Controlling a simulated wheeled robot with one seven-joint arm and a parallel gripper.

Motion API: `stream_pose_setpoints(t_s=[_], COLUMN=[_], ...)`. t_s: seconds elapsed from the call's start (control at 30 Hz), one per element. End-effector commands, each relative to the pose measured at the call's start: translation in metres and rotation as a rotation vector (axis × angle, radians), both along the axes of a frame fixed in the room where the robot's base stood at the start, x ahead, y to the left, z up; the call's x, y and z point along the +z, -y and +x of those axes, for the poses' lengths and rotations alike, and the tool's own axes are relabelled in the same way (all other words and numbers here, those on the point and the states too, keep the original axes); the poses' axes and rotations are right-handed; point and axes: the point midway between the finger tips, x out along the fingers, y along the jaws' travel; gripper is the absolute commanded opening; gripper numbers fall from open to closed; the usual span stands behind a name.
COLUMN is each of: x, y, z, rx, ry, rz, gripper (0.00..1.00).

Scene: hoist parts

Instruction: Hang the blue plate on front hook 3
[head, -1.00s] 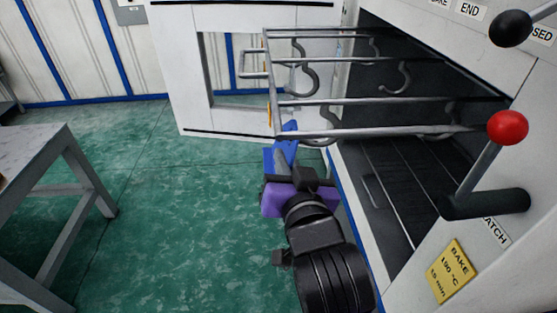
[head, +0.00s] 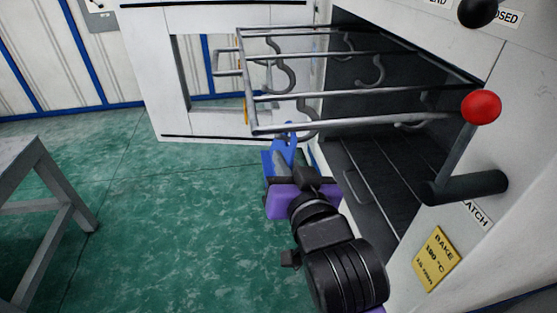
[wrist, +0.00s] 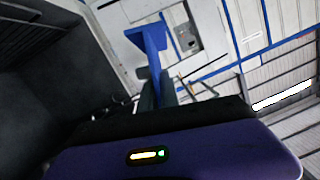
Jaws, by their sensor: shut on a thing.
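The blue plate (head: 281,156) is held in my gripper (head: 290,176), below the near front corner of the pulled-out rack. It also shows in the wrist view (wrist: 150,48), standing out beyond the fingers (wrist: 155,92). My gripper is shut on it. The rack (head: 340,128) is a grey rod frame with several hooks. One front hook (head: 307,122) hangs at the near front corner, just right of the plate's top. Another front hook (head: 284,78) hangs farther back. I cannot tell whether the plate touches the near hook. No hook numbers are readable.
The oven opening (head: 385,190) lies right of the rack, with dark slats inside. A red-knobbed lever (head: 481,107) and a yellow bake label (head: 437,259) are at the right. A grey table (head: 30,200) stands left. Green floor between is clear.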

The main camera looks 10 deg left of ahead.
Motion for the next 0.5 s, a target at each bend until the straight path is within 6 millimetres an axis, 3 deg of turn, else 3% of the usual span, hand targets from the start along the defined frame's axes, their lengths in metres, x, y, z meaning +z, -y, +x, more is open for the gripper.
stream_pose_setpoints(t_s=[0.5], x=[-0.002], y=[0.016], z=[0.005], rx=[-0.024], ry=[0.031], rz=[-0.083], gripper=[0.00])
